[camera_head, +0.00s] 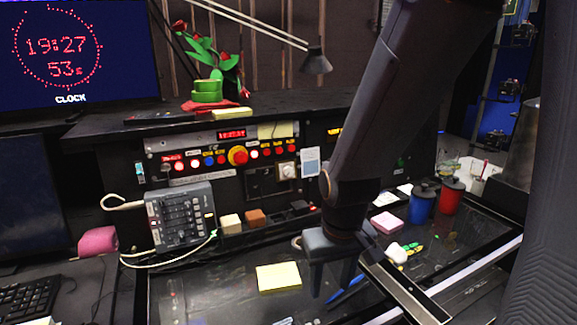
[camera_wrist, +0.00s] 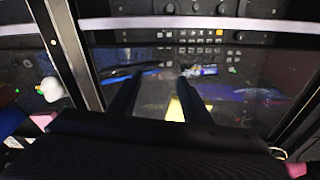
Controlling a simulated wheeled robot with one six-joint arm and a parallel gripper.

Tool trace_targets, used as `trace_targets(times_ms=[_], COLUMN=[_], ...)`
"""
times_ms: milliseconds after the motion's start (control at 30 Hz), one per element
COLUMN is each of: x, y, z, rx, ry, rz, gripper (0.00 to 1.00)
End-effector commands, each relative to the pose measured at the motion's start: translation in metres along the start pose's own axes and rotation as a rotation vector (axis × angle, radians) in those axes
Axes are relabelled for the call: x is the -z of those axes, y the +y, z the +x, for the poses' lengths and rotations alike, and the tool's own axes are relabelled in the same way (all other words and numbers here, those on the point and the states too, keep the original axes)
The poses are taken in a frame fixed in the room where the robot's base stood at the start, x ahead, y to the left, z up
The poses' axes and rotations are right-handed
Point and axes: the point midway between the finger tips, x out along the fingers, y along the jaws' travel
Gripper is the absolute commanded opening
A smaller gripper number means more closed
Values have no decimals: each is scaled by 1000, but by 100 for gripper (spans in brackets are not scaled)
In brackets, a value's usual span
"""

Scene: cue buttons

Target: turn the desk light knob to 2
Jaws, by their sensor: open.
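A pale rotary knob (camera_head: 287,171) sits on a light square plate on the dark upright panel, right of centre in the head view. It is the only large turning knob I make out there; its label and setting are too small to read. A desk lamp (camera_head: 316,62) hangs above the shelf. My gripper (camera_head: 333,282) points down over the dark glass desk top, in front of the panel and lower than the knob, well apart from it. Its two fingers also show in the wrist view (camera_wrist: 160,76), spread with nothing held between them. The wrist view does not show the knob.
A row of coloured buttons (camera_head: 222,159) runs above the knob. A grey control box (camera_head: 180,215) stands left. A yellow note pad (camera_head: 278,277) lies left of my gripper. Blue (camera_head: 421,204) and red (camera_head: 450,196) cups stand right. A pink block (camera_head: 386,222) is nearby.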

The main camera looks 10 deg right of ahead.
Motion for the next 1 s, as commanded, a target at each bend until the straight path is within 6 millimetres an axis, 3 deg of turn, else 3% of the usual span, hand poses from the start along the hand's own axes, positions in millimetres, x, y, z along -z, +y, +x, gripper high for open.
trace_targets(times_ms=[167, 267, 400, 533, 733, 1000], x=[53, 102, 168, 216, 253, 265], y=[25, 43, 58, 60, 49, 39], z=[11, 12, 0, -21, -56, -76], rx=[-70, -166, -367, -606, -975, -1201], ry=[173, 328, 537, 703, 870, 941], rz=[-298, -595, -1040, -1424, -1828, -2000], gripper=[44, 44, 44, 44, 44, 44])
